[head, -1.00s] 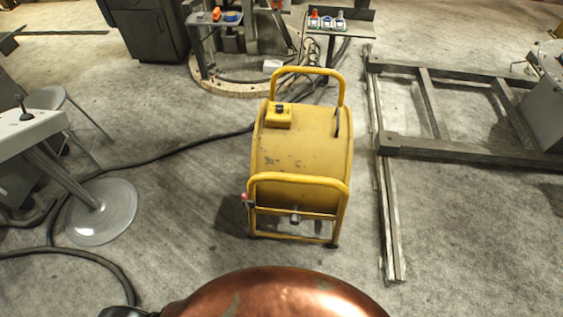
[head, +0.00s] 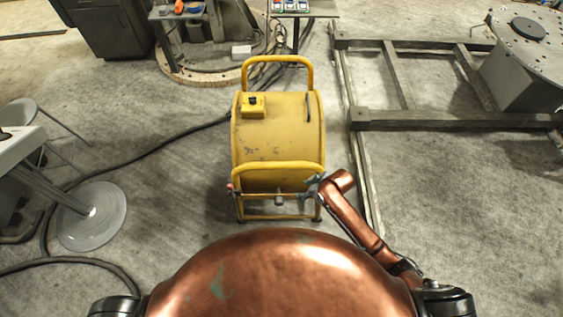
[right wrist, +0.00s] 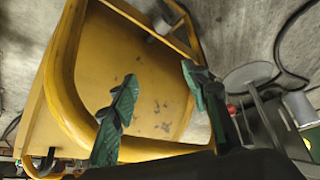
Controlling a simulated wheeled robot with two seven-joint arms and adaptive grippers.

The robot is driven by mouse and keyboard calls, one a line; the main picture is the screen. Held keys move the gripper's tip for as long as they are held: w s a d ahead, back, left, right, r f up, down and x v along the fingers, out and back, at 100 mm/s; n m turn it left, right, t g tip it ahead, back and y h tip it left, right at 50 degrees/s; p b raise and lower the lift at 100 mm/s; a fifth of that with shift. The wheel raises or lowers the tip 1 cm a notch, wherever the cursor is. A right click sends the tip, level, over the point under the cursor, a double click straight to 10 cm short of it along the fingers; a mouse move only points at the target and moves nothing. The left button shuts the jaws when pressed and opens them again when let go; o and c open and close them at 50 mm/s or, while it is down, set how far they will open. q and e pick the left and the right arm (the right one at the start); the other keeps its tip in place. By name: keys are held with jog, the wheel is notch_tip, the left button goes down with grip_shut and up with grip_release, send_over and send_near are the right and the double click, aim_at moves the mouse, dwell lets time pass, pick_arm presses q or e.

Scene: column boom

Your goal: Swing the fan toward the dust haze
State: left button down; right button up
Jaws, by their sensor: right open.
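The fan (head: 276,130) is a yellow drum in a tubular yellow frame, standing on the floor ahead of me. Its near handle bar (head: 280,166) crosses the front, and a far handle bar (head: 278,60) rises behind. My right gripper (head: 313,183) is at the right end of the near handle bar. In the right wrist view its green fingers (right wrist: 157,73) are open, with the yellow drum (right wrist: 155,108) and curved tube behind them. No tube is clearly gripped. My left gripper is out of view. I cannot make out any dust haze.
A dark steel floor frame (head: 455,120) lies right of the fan. A black cable (head: 150,157) runs across the floor on the left, near a round stool base (head: 91,216). A dark cabinet (head: 104,30) stands behind. Bare floor surrounds the fan's near side.

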jog(key=w+a+r+n+g+p, duration=0.15)
jog(key=a+r+n, duration=0.45)
jog(key=r, duration=0.6)
jog(key=n, duration=0.1)
send_near(281, 164)
jog(key=x, duration=0.3)
jog(key=shift+d, duration=0.1)
jog(key=x, duration=0.7)
jog(key=shift+c, duration=0.5)
grip_shut()
